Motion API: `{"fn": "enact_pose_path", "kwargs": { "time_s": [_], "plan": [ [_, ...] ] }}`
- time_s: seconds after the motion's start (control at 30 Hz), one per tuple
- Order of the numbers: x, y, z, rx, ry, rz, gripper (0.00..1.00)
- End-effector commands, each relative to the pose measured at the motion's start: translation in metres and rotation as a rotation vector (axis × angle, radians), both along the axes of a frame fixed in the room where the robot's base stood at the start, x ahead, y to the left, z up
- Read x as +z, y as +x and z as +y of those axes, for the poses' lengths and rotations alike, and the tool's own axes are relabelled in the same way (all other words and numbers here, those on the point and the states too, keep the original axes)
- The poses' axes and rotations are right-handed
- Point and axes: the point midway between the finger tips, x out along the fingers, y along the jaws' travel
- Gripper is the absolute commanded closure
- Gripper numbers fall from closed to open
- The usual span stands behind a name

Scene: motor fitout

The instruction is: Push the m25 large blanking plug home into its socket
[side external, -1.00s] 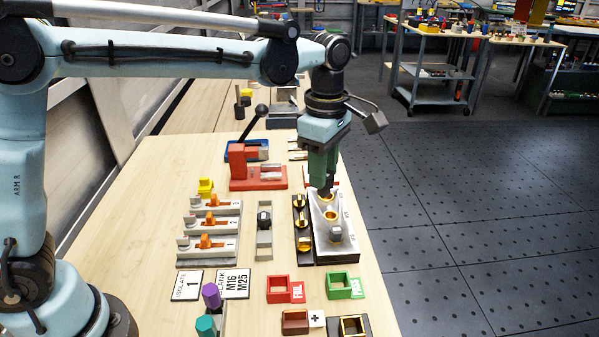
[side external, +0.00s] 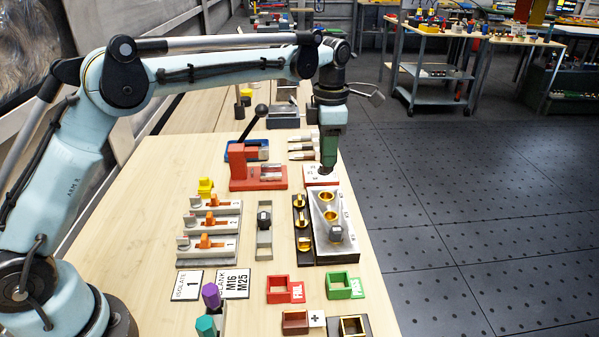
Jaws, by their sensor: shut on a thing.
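My gripper (side external: 326,169) is in the side external view, pointing down just over the red and white block (side external: 318,180) behind the socket housing. Its jaws are shut on a small dark piece, which I take to be the m25 large blanking plug; the fingers hide most of it. I cannot tell whether it touches the block. The pale sloped housing (side external: 346,247) stands in front of the gripper. It has two open brass sockets, a rear one (side external: 327,196) and a middle one (side external: 330,215). A grey plug (side external: 336,234) sits at its front position.
A black strip with brass switches (side external: 299,222) stands close left of the housing. A red clamp fixture (side external: 255,180) and pale rods (side external: 302,147) flank the gripper's left. Red FAIL (side external: 283,289) and green PASS (side external: 345,286) trays lie in front. The table's right edge is close.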

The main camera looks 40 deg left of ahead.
Motion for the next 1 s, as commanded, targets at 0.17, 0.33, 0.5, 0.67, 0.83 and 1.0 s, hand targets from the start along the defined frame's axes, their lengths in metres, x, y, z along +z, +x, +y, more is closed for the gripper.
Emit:
{"fn": "enact_pose_path", "kwargs": {
  "time_s": [0.17, 0.33, 0.5, 0.67, 0.83, 1.0],
  "plan": [
    [-0.010, 0.000, 0.000, -0.001, 0.000, 0.000, 0.95],
    [-0.025, 0.000, 0.000, -0.002, 0.000, 0.000, 0.95],
    [-0.039, 0.000, 0.000, -0.002, 0.000, 0.000, 0.95],
    [-0.050, 0.000, 0.000, -0.002, 0.000, 0.000, 0.95],
    [-0.056, 0.000, 0.000, -0.002, 0.000, 0.000, 0.95],
    [-0.057, 0.000, 0.000, -0.002, 0.000, 0.000, 0.95]
  ]
}}
